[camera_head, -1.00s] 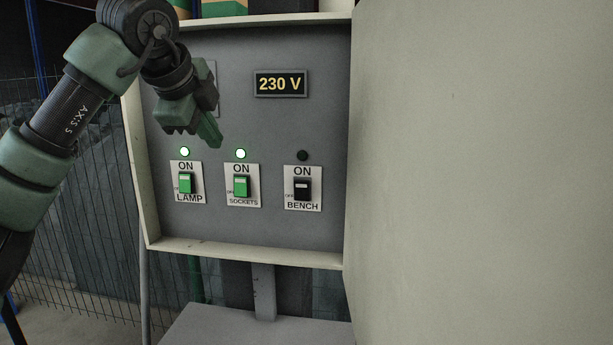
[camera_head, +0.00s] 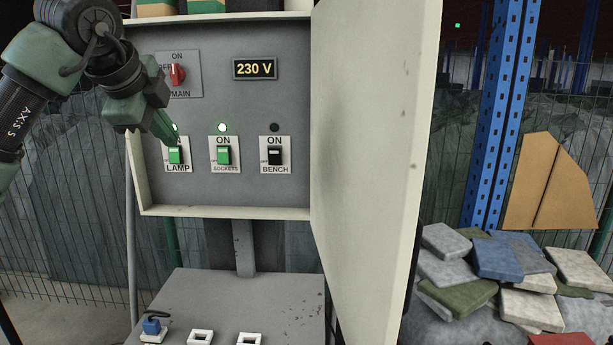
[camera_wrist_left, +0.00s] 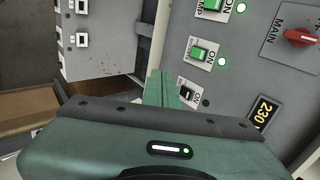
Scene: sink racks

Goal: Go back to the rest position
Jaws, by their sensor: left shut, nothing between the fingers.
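My left gripper (camera_head: 169,138) is shut and empty, in front of the left part of the open electrical box (camera_head: 225,211). In the head view its fingertips overlap the top left of the LAMP switch plate; I cannot tell the gap. Its green fingers also show in the left wrist view (camera_wrist_left: 162,88). The LAMP switch (camera_head: 176,155) and SOCKETS switch (camera_head: 223,155) are green under lit green lamps. The BENCH switch (camera_head: 275,156) is black under a dark lamp. The red MAIN knob (camera_head: 177,75) is partly beside my wrist. My right gripper is not in view.
The box's open door (camera_head: 375,130) stands out on the right. Below is a grey bench top (camera_head: 240,295) with several sockets and a blue plug (camera_head: 152,326). A blue rack post (camera_head: 495,120) and a pile of slabs (camera_head: 500,270) are at the right.

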